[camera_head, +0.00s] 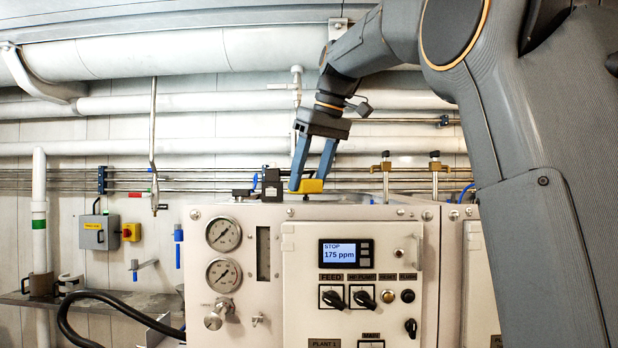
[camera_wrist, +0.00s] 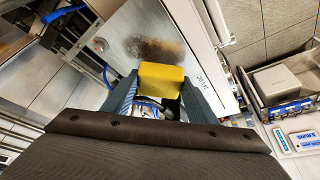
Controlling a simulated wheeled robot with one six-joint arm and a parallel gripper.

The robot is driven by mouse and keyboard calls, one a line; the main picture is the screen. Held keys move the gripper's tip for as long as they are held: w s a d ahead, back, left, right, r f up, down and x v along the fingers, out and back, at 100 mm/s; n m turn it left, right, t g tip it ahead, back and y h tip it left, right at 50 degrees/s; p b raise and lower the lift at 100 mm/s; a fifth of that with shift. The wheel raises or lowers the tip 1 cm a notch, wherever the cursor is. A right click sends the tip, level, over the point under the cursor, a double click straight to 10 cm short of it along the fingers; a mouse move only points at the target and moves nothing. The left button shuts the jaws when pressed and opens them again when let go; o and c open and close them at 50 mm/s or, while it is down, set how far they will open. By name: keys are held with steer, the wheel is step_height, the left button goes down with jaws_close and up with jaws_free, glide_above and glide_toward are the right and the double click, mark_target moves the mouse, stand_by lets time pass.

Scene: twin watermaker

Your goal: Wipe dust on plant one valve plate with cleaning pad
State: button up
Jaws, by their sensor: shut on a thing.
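My gripper (camera_head: 310,187) is shut on a yellow cleaning pad (camera_head: 312,186), above the top of the plant one cabinet. In the wrist view the pad (camera_wrist: 162,82) sits between the two blue-grey fingers of my gripper (camera_wrist: 157,95). The metal valve plate (camera_wrist: 135,28) lies beyond the pad in the wrist view. A dark brown dust patch (camera_wrist: 155,50) shows on the plate, just past the pad's far edge. I cannot tell whether the pad touches the plate. In the head view the plate's surface and the dust are not visible.
The plant one cabinet (camera_head: 300,290) has gauges, switches and a display on its front. A black block fitting (camera_head: 271,184) stands left of the pad, and brass-topped valves (camera_head: 385,165) stand to its right. Pipes (camera_head: 200,147) run along the wall behind. A grey bin (camera_wrist: 283,84) stands at right in the wrist view.

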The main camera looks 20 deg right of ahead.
steer(key=shift+f+b, duration=0.6)
steer(key=shift+f, duration=0.3)
steer(key=shift+d, duration=0.1)
steer(key=shift+s+d+r+p, duration=0.1)
steer(key=shift+s+d+p, duration=0.2)
steer(key=shift+d, duration=0.55)
steer(key=shift+s+d+p, duration=0.15)
steer(key=shift+s+d, duration=0.15)
steer(key=shift+d, duration=0.55)
steer(key=shift+s+d+p, duration=0.2)
steer(key=shift+s+d, duration=0.15)
steer(key=shift+d, duration=0.6)
steer(key=shift+s+d+p, duration=0.15)
steer(key=shift+s+d, duration=0.15)
steer(key=shift+d, duration=0.6)
steer(key=shift+p, duration=0.35)
